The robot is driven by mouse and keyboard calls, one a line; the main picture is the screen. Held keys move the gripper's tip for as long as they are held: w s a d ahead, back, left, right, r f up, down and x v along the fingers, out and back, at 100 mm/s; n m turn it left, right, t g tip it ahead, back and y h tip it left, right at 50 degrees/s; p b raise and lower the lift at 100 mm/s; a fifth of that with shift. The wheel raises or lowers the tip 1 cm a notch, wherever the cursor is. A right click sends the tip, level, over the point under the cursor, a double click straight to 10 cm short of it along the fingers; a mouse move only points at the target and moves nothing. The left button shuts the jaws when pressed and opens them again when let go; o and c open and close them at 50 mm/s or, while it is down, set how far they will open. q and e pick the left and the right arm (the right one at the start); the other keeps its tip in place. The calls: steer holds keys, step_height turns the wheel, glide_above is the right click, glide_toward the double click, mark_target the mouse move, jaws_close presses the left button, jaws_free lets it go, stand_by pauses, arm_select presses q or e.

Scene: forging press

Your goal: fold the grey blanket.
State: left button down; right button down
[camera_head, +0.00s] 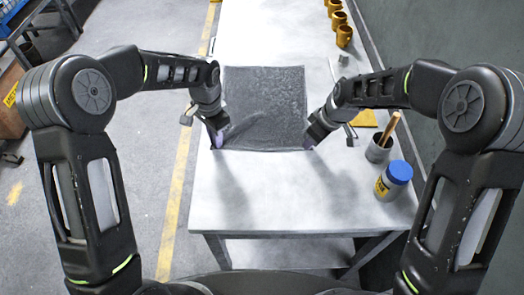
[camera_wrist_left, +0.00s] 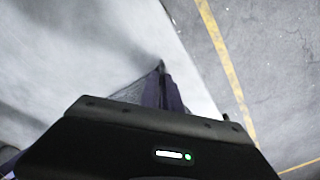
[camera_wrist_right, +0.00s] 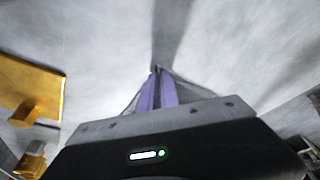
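The grey blanket (camera_head: 265,92) lies on the light table, mostly flat, with a raised crease near its near left corner. My left gripper (camera_head: 216,139) is at that near left corner. In the left wrist view its purple fingers (camera_wrist_left: 163,82) are together, with grey cloth (camera_wrist_left: 138,92) pinched at the tips. My right gripper (camera_head: 309,142) is at the near right corner. In the right wrist view its fingers (camera_wrist_right: 156,85) are together, with grey cloth (camera_wrist_right: 184,88) spreading from the tips. The fingers partly hide both corners.
A blue-lidded jar (camera_head: 393,181) and a cup (camera_head: 378,150) with a wooden handle stand to the right. A yellow item (camera_head: 364,119) lies beside my right gripper. Several gold mugs (camera_head: 344,36) line the far right edge. The table's near part (camera_head: 275,195) is clear.

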arm_select(q)
steer(key=shift+a, duration=0.1)
arm_select(e)
steer(key=shift+d, duration=0.1)
stand_by(0.6)
